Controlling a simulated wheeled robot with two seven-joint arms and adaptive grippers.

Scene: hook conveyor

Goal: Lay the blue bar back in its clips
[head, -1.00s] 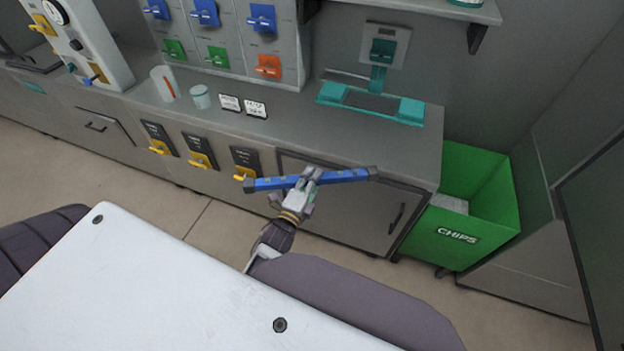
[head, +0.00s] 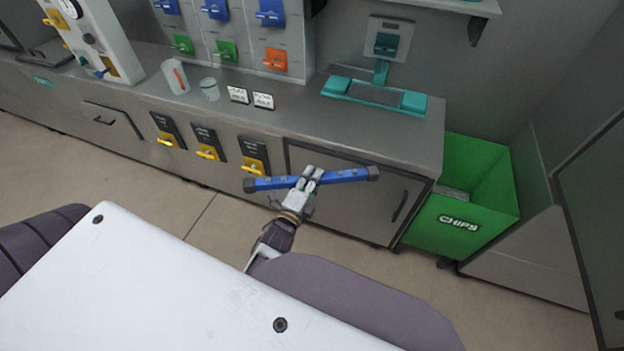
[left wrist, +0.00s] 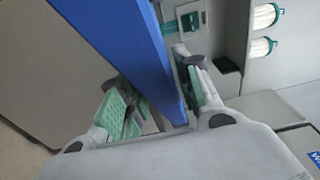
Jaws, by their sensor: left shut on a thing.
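The blue bar (head: 345,175) has dark end caps and lies nearly level across my left gripper (head: 307,178) in the head view. The gripper is shut on it near its middle, in front of the grey cabinet. In the left wrist view the bar (left wrist: 122,45) runs large between the green finger pads. A teal fixture (head: 374,94) with two raised end blocks stands on the counter beyond the bar. I cannot tell whether these blocks are the clips. My right gripper is not in view.
The grey counter (head: 290,120) carries two cups (head: 175,77) and two small label cards (head: 263,101). Yellow-handled switches (head: 254,165) stick out of its front near the bar's left end. A green CHIPS bin (head: 460,222) stands at right.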

